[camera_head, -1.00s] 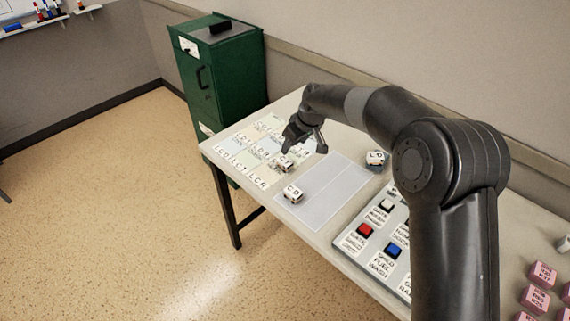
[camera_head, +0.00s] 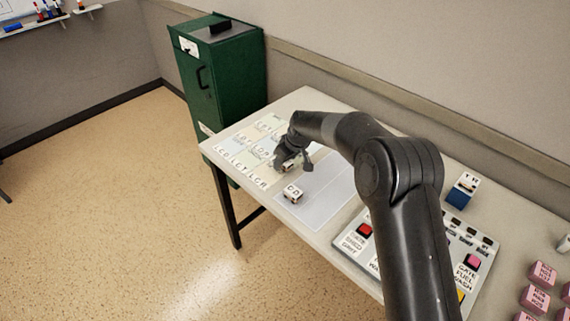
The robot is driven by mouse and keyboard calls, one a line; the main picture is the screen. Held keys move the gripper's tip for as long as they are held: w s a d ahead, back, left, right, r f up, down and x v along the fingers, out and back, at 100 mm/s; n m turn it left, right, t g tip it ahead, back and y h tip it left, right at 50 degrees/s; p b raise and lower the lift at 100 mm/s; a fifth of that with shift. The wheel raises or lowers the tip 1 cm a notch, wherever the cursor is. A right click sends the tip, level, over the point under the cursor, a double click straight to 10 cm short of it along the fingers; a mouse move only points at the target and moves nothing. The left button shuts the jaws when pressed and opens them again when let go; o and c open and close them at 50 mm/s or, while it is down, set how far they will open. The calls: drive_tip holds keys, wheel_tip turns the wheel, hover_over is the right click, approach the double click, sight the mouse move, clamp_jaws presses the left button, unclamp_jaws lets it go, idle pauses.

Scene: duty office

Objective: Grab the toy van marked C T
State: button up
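My gripper (camera_head: 292,161) is low over the left part of the table, with its fingers spread. A small pale toy van (camera_head: 288,168) is right at the fingers and partly covered by them. I cannot read its mark, nor tell whether the fingers touch it. A second white toy van, marked C D (camera_head: 293,194), stands on the pale grey mat (camera_head: 318,208), in front of and apart from my gripper. No mark C T can be read on any van.
A lettered card grid (camera_head: 240,160) lies at the table's left end. My arm crosses above the mat and a button panel (camera_head: 480,262). A blue and white block (camera_head: 462,188) stands behind the panel. Pink blocks (camera_head: 541,274) are at the right. A green cabinet (camera_head: 232,80) stands behind.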

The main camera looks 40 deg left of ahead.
drive_tip(key=shift+c, duration=0.2)
drive_tip(key=shift+r, duration=0.1)
drive_tip(key=c, duration=1)
